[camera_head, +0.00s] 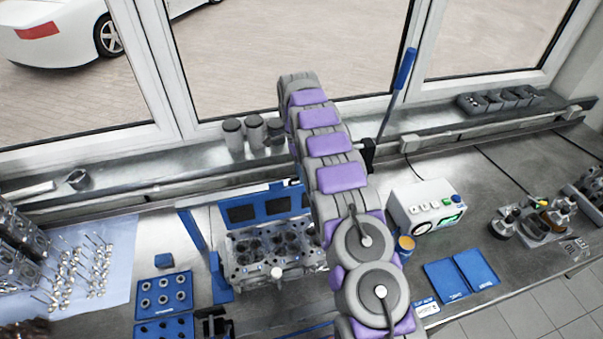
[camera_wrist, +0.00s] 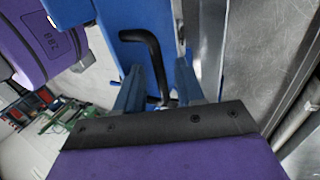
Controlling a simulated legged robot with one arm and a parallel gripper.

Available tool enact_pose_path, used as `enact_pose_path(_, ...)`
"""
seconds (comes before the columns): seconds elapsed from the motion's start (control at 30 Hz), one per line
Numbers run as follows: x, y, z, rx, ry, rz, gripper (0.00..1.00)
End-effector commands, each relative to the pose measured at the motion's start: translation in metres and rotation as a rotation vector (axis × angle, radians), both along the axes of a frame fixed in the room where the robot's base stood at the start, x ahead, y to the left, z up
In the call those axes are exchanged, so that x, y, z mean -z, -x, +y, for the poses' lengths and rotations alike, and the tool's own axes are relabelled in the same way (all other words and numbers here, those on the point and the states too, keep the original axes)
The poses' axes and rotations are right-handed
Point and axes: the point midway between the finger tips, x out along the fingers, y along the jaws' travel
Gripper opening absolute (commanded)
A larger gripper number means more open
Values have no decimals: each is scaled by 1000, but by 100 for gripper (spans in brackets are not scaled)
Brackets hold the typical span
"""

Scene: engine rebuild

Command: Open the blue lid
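In the wrist view a blue panel (camera_wrist: 128,20), which looks like the blue lid, carries a black bent handle (camera_wrist: 152,50). My gripper (camera_wrist: 159,85) has its two blue-grey fingers apart, one on each side of the handle's lower end. Gaps show between the fingers and the handle; I cannot tell if either touches it. In the head view an upright blue panel with dark rectangular windows (camera_head: 262,207) stands behind the metal engine head (camera_head: 265,250); my arm hides its right part. My gripper is hidden behind my arm in that view.
A white instrument box (camera_head: 425,207) and blue booklets (camera_head: 460,277) are to the right on the bench. Grey cylinders (camera_head: 233,135) stand on the window sill. Blue trays (camera_head: 163,295) and valves on a cloth (camera_head: 110,235) are to the left. A blue-handled rod (camera_head: 405,70) rises near my arm.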

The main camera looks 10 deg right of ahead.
Motion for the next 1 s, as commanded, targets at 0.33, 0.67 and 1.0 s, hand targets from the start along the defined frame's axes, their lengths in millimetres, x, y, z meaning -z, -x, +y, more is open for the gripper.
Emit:
enact_pose_path(0.33,-40,0,2,-1,0,0,38)
enact_pose_path(0.67,-35,24,2,0,1,3,38)
enact_pose_path(1.0,-36,53,2,-1,1,3,38)
